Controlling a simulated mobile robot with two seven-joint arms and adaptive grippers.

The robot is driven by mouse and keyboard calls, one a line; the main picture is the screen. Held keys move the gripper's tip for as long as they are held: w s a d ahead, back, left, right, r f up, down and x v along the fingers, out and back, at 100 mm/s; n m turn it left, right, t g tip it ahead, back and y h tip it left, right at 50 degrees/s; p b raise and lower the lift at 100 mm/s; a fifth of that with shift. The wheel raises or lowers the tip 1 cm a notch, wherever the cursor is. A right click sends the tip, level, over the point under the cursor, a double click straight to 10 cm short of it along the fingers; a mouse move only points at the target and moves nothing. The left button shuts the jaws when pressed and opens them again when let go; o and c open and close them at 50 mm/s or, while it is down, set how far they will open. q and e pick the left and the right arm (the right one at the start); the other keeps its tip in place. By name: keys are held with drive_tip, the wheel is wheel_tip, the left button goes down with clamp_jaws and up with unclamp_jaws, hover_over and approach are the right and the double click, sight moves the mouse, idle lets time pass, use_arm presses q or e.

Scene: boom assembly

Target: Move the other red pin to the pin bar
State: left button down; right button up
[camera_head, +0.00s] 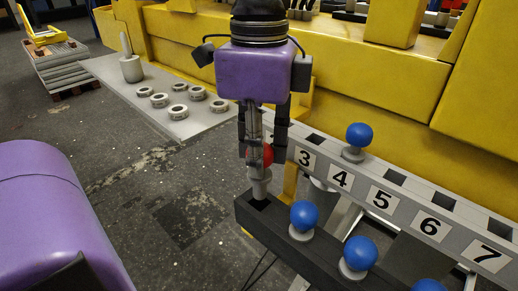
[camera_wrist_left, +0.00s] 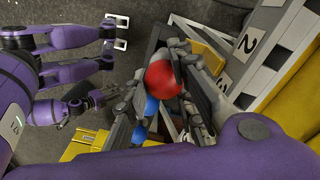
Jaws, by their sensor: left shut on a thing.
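My left gripper (camera_head: 263,150) points down with its fingers shut on a red pin. The pin's red ball (camera_head: 267,155) shows between the fingers, and its pale base (camera_head: 260,182) hangs just above the left end of the black bar (camera_head: 243,216), over a square hole there. I cannot tell whether the base touches the bar. In the left wrist view the red ball (camera_wrist_left: 162,77) sits between the fingers. A dark shape (camera_wrist_left: 85,100) beside my purple body may be my right gripper; its fingers are unclear.
Blue pins (camera_head: 304,215) stand along the black bar. Behind it, a grey bar numbered 3 to 7 (camera_head: 383,198) has empty square holes and one blue pin (camera_head: 359,135). A grey plate (camera_head: 205,119) with several rings lies at the left. Yellow structure (camera_head: 345,75) closes the back.

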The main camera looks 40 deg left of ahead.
sight(259, 181)
use_arm(q)
drive_tip(key=shift+f, duration=0.65)
drive_tip(key=shift+f+b, duration=0.95)
drive_tip(key=shift+f, duration=1.3)
use_arm(e)
drive_tip(key=shift+s+f, duration=0.35)
drive_tip(key=shift+f, duration=0.2)
drive_tip(key=shift+s+f, duration=0.3)
drive_tip(key=shift+f, duration=0.25)
use_arm(q)
drive_tip(key=c, duration=1.4)
unclamp_jaws()
drive_tip(key=shift+w+r, duration=0.1)
drive_tip(key=shift+r, duration=0.2)
wheel_tip(259, 181, up, 12)
drive_tip(key=shift+f, duration=0.25)
